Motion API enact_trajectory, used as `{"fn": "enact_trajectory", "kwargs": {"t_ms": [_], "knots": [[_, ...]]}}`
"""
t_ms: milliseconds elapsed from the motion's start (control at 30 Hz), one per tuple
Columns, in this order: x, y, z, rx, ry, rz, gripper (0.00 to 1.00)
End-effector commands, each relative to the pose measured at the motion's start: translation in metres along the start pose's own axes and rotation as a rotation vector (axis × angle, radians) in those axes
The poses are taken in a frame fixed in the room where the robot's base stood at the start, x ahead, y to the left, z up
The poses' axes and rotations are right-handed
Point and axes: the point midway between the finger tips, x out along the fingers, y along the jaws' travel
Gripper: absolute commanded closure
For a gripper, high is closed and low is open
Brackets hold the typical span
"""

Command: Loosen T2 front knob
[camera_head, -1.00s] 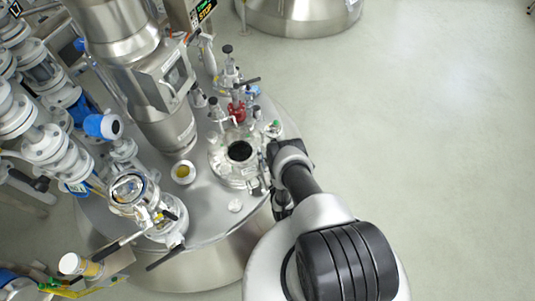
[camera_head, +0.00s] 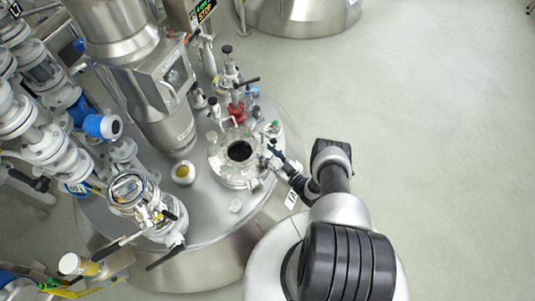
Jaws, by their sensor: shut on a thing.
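The steel vessel top (camera_head: 205,200) carries a round manway port (camera_head: 240,178) with a clear rim and a dark round opening in its middle. Small clamps and knobs stand around the rim. My gripper (camera_head: 269,159) reaches in from the right, with its fingertips at the right edge of the port. It is shut on a small knob there, which the fingers mostly hide. No T2 mark is readable beside it.
A red fitting (camera_head: 237,111) and several valves stand behind the port. A thick steel column (camera_head: 165,110) rises to its left. The floor at right is clear.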

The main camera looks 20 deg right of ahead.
Motion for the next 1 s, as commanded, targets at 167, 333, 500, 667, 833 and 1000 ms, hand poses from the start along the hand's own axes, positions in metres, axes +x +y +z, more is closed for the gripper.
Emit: {"fn": "enact_trajectory", "kwargs": {"t_ms": [167,333,500,667,833,1000], "knots": [[0.0007,0.0014,0.0003,-0.001,-0.002,0.001,0.83],[0.0008,0.0013,0.0003,-0.001,-0.002,0.001,0.58],[0.0007,0.0007,0.0002,-0.001,-0.001,0.0,0.47],[0.0005,0.0002,0.0002,0.0,-0.001,-0.001,0.38],[0.0004,0.0,0.0002,0.0,-0.001,-0.001,0.38],[-0.0022,0.0003,0.0004,0.001,-0.001,0.0,0.38]]}}
